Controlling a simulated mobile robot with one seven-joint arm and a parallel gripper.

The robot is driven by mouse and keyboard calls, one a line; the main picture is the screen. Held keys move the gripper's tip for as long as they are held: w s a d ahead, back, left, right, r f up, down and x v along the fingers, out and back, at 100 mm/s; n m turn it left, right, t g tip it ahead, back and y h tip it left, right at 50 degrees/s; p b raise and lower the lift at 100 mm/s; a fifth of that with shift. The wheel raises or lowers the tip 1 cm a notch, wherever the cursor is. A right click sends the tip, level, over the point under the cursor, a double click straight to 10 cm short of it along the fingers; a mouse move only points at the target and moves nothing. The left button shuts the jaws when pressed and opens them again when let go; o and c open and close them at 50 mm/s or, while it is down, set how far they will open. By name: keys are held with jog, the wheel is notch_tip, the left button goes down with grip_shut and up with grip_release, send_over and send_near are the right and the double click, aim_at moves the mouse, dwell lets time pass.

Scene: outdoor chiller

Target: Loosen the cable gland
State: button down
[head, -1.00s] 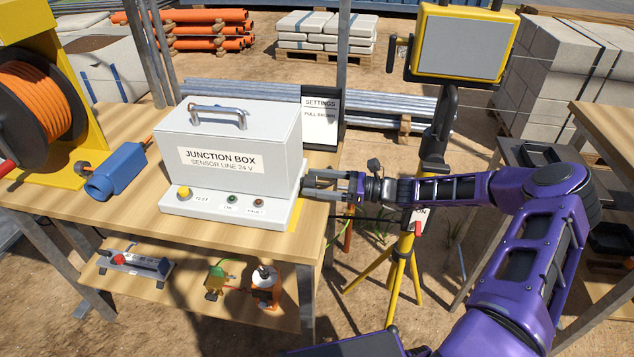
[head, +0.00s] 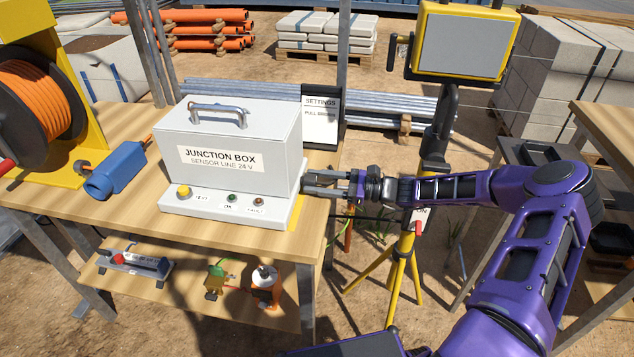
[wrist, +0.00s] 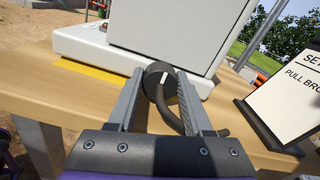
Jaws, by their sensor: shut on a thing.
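The white junction box (head: 228,152) stands on the wooden workbench, its label reading "JUNCTION BOX SENSOR LINE 24 V". The cable gland (wrist: 159,73) is a dark round nut with a white mark on the side of the box, seen in the wrist view. A dark cable (wrist: 168,115) comes out of it and bends down to the right between my fingers. My gripper (head: 312,184) reaches in from the right at the box's right side. In the wrist view its two fingers are on either side of the gland, shut on it. The head view hides the gland behind the fingers.
A settings sign (head: 320,118) stands behind the box, to the right in the wrist view. A blue connector (head: 115,171) and an orange cable reel (head: 38,100) are on the bench's left. A yellow tripod stand (head: 404,262) is close beneath my forearm.

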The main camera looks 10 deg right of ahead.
jog(key=shift+c, duration=1.5)
grip_release()
jog(key=shift+d, duration=0.15)
jog(key=v, duration=1.7)
jog(key=shift+s, duration=0.15)
